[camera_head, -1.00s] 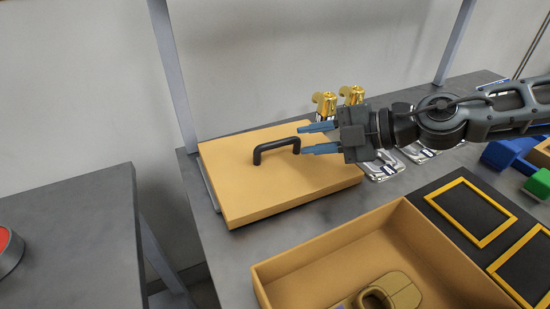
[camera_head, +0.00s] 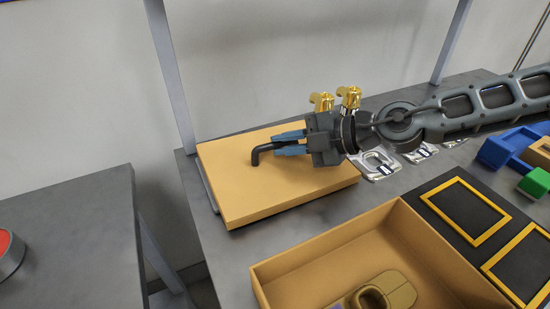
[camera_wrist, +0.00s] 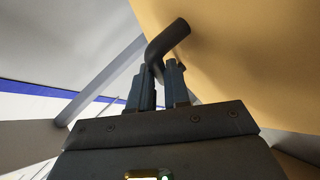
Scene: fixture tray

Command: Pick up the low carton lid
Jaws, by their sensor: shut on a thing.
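The low carton lid (camera_head: 290,197) is a flat tan slab with a black bar handle (camera_head: 257,154) on top. It lies at the far left of the grey table. My gripper (camera_head: 284,144) reaches in from the right and is shut on the handle, its blue fingers on either side of the bar. In the wrist view the fingers (camera_wrist: 160,82) close around the black handle (camera_wrist: 168,38), with the tan lid (camera_wrist: 240,50) behind it. The right part of the handle is hidden by my gripper.
An open tan carton (camera_head: 290,262) with a tan part inside stands in front of the lid. Gold-topped fittings (camera_head: 348,96) and silver plates (camera_head: 377,164) lie behind and right. Yellow-framed black panels (camera_head: 466,212) and blue blocks (camera_head: 508,148) are at the right.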

